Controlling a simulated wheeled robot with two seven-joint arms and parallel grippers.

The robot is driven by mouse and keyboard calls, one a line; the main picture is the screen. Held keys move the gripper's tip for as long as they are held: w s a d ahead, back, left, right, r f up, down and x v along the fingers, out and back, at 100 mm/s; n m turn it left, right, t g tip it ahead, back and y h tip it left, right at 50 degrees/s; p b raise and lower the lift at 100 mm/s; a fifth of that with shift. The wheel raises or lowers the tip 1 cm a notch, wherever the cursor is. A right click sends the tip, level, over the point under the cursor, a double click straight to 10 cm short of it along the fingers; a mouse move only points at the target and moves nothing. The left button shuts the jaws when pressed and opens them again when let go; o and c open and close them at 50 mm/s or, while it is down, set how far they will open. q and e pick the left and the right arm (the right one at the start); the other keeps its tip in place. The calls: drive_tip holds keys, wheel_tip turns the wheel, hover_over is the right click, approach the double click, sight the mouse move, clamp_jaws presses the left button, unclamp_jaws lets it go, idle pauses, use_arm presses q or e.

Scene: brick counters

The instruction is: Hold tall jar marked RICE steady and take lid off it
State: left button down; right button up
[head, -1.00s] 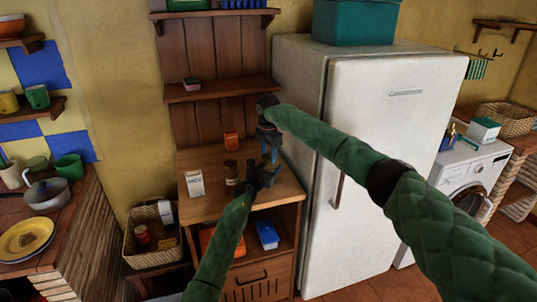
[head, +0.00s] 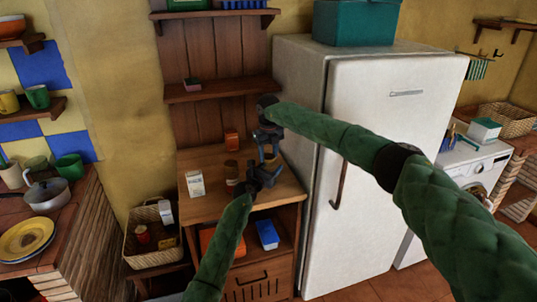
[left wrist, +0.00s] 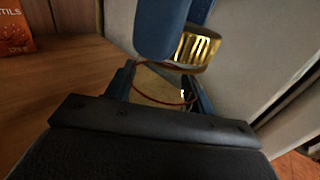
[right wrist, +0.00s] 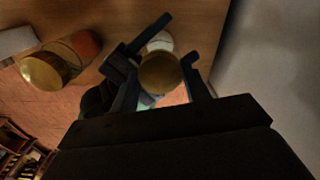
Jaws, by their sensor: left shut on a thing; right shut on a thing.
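The tall RICE jar (left wrist: 160,86) shows as clear glass with a reddish rim line between my left gripper's fingers in the left wrist view; its label cannot be read. My left gripper (head: 264,176) is shut on the jar over the small wooden counter. The gold ribbed lid (left wrist: 197,50) is between the fingers of my right gripper (head: 269,156), which comes down from above. The lid also shows round between those fingers in the right wrist view (right wrist: 160,73). It looks lifted and offset from the jar's rim. My grippers hide most of the jar in the head view.
A second jar with a gold lid (right wrist: 45,70) stands to the left on the wooden counter (head: 207,209). A white carton (head: 195,183) and an orange box (head: 231,139) stand near it. The white fridge (head: 370,130) closes off the right side.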

sight(268, 156)
drive_tip(key=n, duration=1.1)
drive_tip(key=shift+r, duration=0.1)
drive_tip(key=n, duration=0.4)
drive_tip(key=shift+d, duration=0.1)
use_arm(q)
drive_tip(key=shift+f, duration=0.1)
use_arm(e)
drive_tip(key=shift+w+r, duration=0.1)
drive_tip(key=shift+r, duration=0.25)
drive_tip(key=shift+r, duration=0.7)
drive_tip(key=shift+r, duration=0.1)
drive_tip(key=shift+r, duration=1.9)
use_arm(q)
drive_tip(key=shift+c, duration=2.3)
unclamp_jaws()
